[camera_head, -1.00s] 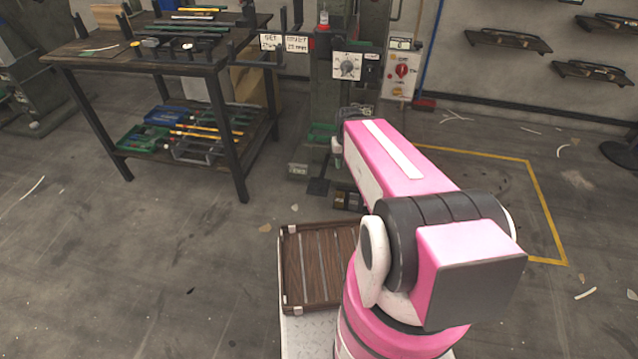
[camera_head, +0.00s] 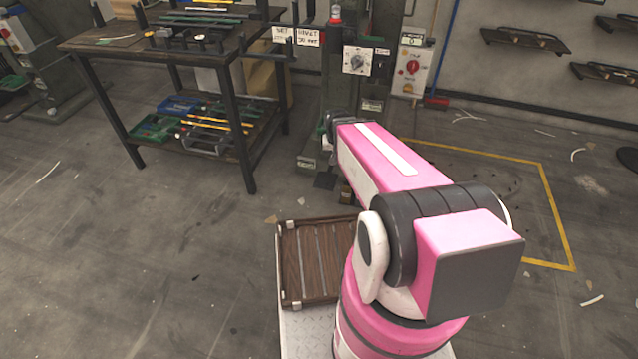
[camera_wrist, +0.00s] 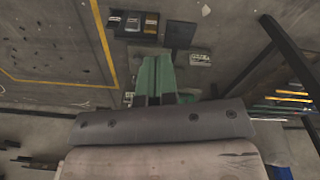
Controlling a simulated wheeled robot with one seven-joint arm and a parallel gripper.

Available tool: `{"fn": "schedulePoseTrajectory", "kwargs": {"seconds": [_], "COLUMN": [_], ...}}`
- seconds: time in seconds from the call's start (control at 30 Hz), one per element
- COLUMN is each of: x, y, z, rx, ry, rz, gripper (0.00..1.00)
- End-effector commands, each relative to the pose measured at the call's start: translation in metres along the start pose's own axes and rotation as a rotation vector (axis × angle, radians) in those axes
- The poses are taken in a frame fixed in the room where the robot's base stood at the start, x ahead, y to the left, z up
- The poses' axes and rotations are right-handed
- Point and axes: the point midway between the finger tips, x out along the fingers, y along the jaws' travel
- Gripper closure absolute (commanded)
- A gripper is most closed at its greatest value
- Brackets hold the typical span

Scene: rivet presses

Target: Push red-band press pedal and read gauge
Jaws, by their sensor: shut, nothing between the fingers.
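A dark green-grey press (camera_head: 347,95) stands behind my arm in the head view. A white dial gauge (camera_head: 357,61) faces me on its front; its reading is too small to make out. A dark flat plate, seemingly a pedal (camera_head: 325,181), lies at the press foot; it also shows in the wrist view (camera_wrist: 180,34). Beside it is a dark block with several coloured pads (camera_wrist: 133,23).
A dark work table (camera_head: 150,58) with tools stands left of the press. A control box with a red knob (camera_head: 412,67) is right of it. A wooden tray (camera_head: 290,262) is beside my arm. Yellow tape (camera_head: 555,215) marks floor at right. Open floor lies at left.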

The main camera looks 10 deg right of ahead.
Motion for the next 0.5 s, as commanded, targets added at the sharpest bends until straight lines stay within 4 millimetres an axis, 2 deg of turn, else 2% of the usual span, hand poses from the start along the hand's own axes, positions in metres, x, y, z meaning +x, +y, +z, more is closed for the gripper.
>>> {"fn": "schedulePoseTrajectory", "kwargs": {"seconds": [0.03, 0.2, 0.4, 0.5], "x": [0.026, 0.099, 0.168, 0.189], "y": [-0.011, -0.040, -0.070, -0.079], "z": [-0.026, -0.077, -0.114, -0.123], "rx": [0.027, 0.141, 0.240, 0.271], "ry": [0.017, 0.095, 0.171, 0.195], "rz": [0.010, 0.031, 0.028, 0.024], "gripper": [1.00, 1.00, 1.00, 1.00]}}
